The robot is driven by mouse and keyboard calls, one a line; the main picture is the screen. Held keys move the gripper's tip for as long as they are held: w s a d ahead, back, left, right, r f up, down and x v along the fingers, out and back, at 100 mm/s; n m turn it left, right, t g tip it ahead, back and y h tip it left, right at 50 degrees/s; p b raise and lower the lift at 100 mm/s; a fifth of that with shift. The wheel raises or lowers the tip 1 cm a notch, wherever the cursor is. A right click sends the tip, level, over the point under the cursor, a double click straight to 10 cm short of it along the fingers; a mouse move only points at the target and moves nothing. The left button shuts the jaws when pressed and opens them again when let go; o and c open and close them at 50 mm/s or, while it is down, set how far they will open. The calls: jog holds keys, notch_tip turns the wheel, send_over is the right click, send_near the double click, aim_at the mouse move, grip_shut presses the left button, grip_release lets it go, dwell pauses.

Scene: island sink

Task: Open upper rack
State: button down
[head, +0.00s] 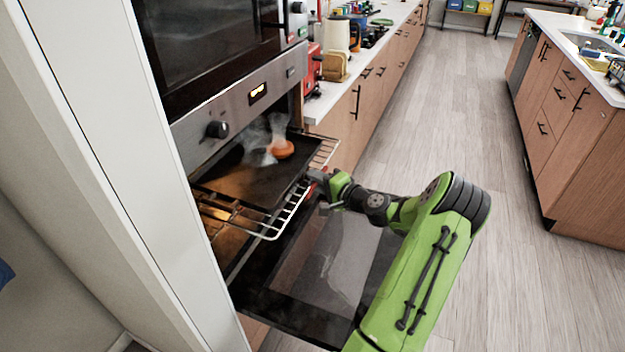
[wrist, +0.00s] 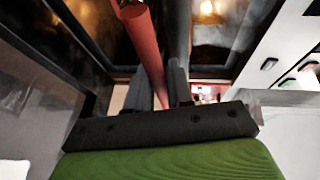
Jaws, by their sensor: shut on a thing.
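The upper rack (head: 292,203) is a wire rack that sticks out of the oven in the head view. A dark tray (head: 245,185) lies on it, with a round orange item (head: 283,149) and whitish steam at its back. My gripper (head: 318,184) is at the rack's right front edge. In the wrist view, a red bar (wrist: 146,48) runs between the two dark fingers of my gripper (wrist: 160,88), which are shut on it. The bar appears to belong to the rack's edge; the exact contact is partly hidden.
The oven door (head: 325,255) is folded down below the rack. A control panel with a knob (head: 217,130) is above the opening. A white panel (head: 110,170) stands close on the left. An island counter (head: 575,60) is at the right, with open floor (head: 430,110) between.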

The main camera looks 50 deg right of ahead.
jog(key=shift+f, duration=0.15)
jog(key=c, duration=1.1)
grip_release()
jog(key=s+a+r+p, duration=0.1)
jog(key=s+r+p, duration=0.1)
jog(key=s, duration=1.3)
jog(key=shift+s+r, duration=0.25)
jog(key=shift+r, duration=0.25)
